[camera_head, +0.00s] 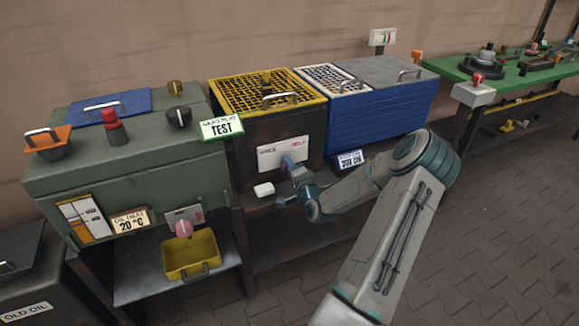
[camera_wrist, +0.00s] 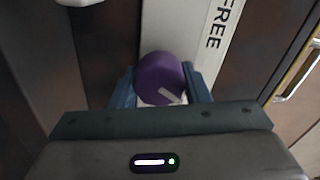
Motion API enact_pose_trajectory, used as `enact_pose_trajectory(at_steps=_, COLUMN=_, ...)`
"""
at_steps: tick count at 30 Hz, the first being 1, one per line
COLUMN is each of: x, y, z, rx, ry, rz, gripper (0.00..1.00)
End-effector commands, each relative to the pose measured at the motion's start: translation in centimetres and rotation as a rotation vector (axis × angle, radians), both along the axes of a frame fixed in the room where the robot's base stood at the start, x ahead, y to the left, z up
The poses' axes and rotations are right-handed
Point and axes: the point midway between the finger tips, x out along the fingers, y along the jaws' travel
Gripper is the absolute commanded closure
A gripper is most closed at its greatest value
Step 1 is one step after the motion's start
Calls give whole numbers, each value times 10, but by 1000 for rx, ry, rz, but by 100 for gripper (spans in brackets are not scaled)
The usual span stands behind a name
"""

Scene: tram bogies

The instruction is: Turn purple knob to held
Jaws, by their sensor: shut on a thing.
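The purple knob (camera_wrist: 160,76) sits on a white label plate (camera_wrist: 205,55) in the wrist view. My gripper (camera_wrist: 161,88) has its two blue fingers on either side of the knob, shut on it. A white mark on the knob points to the lower right of the wrist view. The word FREE is readable on the plate above the knob; the other end of the plate is hidden behind my gripper. In the head view the plate (camera_head: 272,153) is on the dark front of the yellow-grid unit, with HELD on its right. There my gripper (camera_head: 287,163) largely hides the knob.
A white block (camera_head: 264,190) is on the ledge below the plate. A green unit (camera_head: 130,160) stands left, with a pink knob (camera_head: 184,228) and yellow tray (camera_head: 190,255). A blue unit (camera_head: 380,110) stands right.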

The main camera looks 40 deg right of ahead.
Motion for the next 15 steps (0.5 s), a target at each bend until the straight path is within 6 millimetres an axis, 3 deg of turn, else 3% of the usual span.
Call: enact_pose_trajectory(at_steps=15, x=-1, y=-1, z=-1, rx=138, ry=-32, rz=-1, gripper=81)
